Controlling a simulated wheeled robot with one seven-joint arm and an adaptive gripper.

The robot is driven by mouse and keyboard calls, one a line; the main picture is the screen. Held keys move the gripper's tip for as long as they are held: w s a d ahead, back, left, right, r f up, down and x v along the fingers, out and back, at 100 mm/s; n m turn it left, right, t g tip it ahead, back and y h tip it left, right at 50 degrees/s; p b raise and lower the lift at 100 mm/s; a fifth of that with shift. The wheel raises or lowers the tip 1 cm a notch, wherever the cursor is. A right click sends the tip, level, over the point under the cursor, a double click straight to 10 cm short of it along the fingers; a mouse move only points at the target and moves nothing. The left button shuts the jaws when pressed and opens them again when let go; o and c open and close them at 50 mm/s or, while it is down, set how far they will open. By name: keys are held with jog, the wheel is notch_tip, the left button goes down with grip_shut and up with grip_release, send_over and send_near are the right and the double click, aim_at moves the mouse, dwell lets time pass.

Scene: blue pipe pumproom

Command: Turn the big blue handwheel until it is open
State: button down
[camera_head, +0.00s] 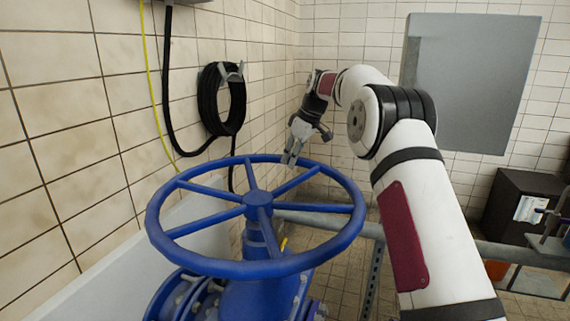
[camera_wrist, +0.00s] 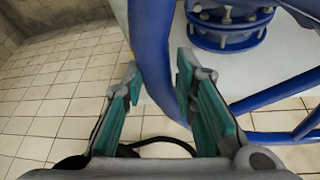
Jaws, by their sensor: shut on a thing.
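The big blue handwheel (camera_head: 257,203) lies roughly flat on top of a blue valve (camera_head: 262,290) in the head view, with several spokes running to a central hub. My gripper (camera_head: 290,158) reaches down to the far side of its rim. In the wrist view the blue rim (camera_wrist: 152,60) passes between the two green-padded fingers of my gripper (camera_wrist: 160,85), and the gripper is shut on it. A flanged part of the valve (camera_wrist: 228,25) shows beyond the rim. The exact contact of the pads with the rim is hard to see.
A black hose coil (camera_head: 222,100) hangs on the tiled wall at the left, with a yellow cable (camera_head: 152,90) beside it. A grey wall cabinet (camera_head: 470,80) is at the back right. A dark cabinet (camera_head: 520,205) stands at the far right. A grey metal rail (camera_head: 340,225) runs behind the wheel.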

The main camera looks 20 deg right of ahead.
aim_at(313, 162)
jog(key=shift+w+a+f+n+b, duration=0.1)
jog(key=shift+w+a+n+b, duration=0.15)
jog(key=shift+w+a+n, duration=0.4)
jog(key=shift+w+a+n+b, duration=0.2)
jog(key=shift+w+a+n, duration=0.15)
jog(key=shift+w+a, duration=0.55)
jog(key=shift+w+a+n+g+y, duration=0.15)
jog(key=shift+a+n+g+y, duration=0.15)
jog(key=shift+a, duration=0.4)
jog(key=shift+a, duration=0.1)
jog(key=c, duration=1.3)
grip_release()
jog(key=shift+c, duration=0.2)
jog(key=shift+r, duration=0.5)
jog(key=shift+s+d+r, duration=0.15)
jog(key=shift+s+d, duration=0.15)
jog(key=shift+d, duration=0.05)
jog(key=shift+s+d, duration=4.05)
jog(key=shift+d, duration=0.2)
